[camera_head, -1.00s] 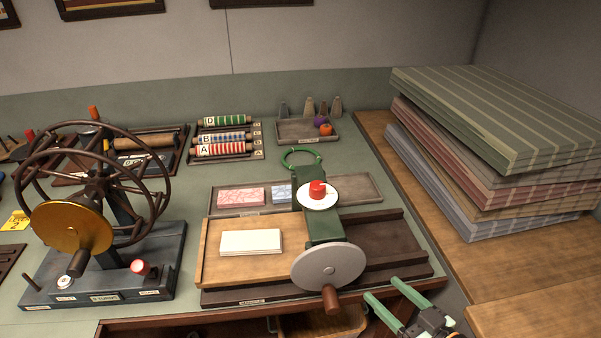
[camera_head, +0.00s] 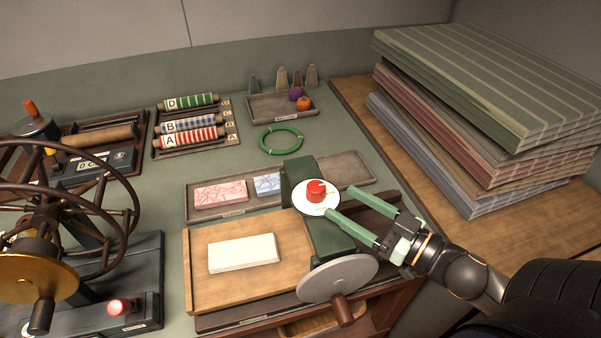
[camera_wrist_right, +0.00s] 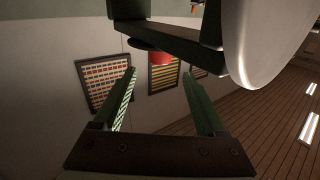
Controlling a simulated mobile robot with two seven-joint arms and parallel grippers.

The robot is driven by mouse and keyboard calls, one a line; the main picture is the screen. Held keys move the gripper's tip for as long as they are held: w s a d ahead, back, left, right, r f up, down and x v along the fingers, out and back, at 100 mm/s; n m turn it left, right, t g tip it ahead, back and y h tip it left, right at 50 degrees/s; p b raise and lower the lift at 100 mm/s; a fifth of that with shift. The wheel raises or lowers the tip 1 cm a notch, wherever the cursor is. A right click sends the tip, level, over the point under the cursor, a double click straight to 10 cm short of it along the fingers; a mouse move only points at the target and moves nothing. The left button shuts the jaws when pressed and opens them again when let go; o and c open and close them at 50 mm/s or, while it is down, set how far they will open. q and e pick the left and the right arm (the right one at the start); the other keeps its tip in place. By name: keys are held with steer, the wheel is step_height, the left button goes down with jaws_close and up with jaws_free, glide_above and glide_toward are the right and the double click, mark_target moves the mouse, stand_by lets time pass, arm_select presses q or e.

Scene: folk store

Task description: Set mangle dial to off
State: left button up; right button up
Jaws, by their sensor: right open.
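The mangle (camera_head: 330,240) is a dark green machine on a wooden bed, with a grey crank wheel (camera_head: 340,278) at its front. Its dial is a red knob (camera_head: 316,190) with a white mark, on a white round plate (camera_head: 305,207). My right gripper (camera_head: 339,203) is open and empty. Its green fingers point at the dial from the right, with the tips close to the plate's right edge. The dial's setting is too small to read. My left gripper is out of view.
A white block (camera_head: 243,253) lies on the wooden bed left of the mangle. A tray (camera_head: 345,173) with printed blocks and a green ring (camera_head: 281,139) lie behind. A black spoked wheel (camera_head: 55,205) stands left. Stacked striped cloths (camera_head: 480,90) fill the right.

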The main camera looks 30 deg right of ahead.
mark_target(303, 189)
steer(key=shift+p+x, duration=0.65)
steer(key=shift+x, duration=4.9)
jaws_close()
